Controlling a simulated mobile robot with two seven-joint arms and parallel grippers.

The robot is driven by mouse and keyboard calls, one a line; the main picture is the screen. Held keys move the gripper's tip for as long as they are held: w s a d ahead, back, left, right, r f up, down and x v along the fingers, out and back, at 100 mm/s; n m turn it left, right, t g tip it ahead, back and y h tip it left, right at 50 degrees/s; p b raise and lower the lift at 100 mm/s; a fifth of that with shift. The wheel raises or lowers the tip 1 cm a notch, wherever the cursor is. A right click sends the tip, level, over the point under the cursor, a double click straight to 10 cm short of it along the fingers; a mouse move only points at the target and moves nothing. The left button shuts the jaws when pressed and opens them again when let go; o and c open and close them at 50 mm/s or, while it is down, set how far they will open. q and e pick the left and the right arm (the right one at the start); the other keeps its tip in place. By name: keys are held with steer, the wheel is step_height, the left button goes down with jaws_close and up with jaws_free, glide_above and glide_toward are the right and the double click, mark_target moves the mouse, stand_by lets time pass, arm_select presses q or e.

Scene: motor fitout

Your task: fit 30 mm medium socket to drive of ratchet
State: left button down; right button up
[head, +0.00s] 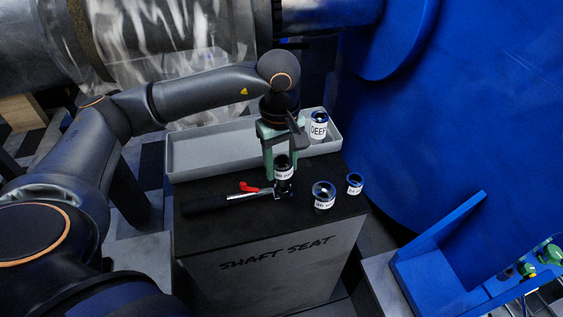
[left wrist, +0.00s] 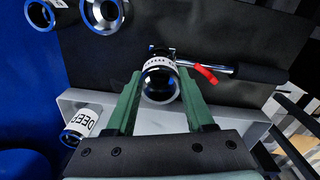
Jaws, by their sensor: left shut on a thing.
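My left gripper (head: 283,162) is shut on a dark socket (head: 284,172) with a white label band, held upright over the head end of the ratchet (head: 206,205). The label is too small to read surely. My right gripper is not in view.
A larger labelled socket (head: 323,196) and a smaller one (head: 355,184) stand on the bench to the right. The bench front (head: 270,268) reads SHAFT SEAT. A big blue housing (head: 450,120) rises at right.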

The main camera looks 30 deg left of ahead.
arm_select(q)
steer(key=shift+f+b, duration=0.8)
steer(key=shift+f, duration=0.1)
steer(key=shift+c, duration=1)
jaws_free()
steer(key=shift+r, duration=0.1)
step_height(320, 180, up, 8)
steer(key=p, duration=0.6)
steer(key=shift+s, duration=0.15)
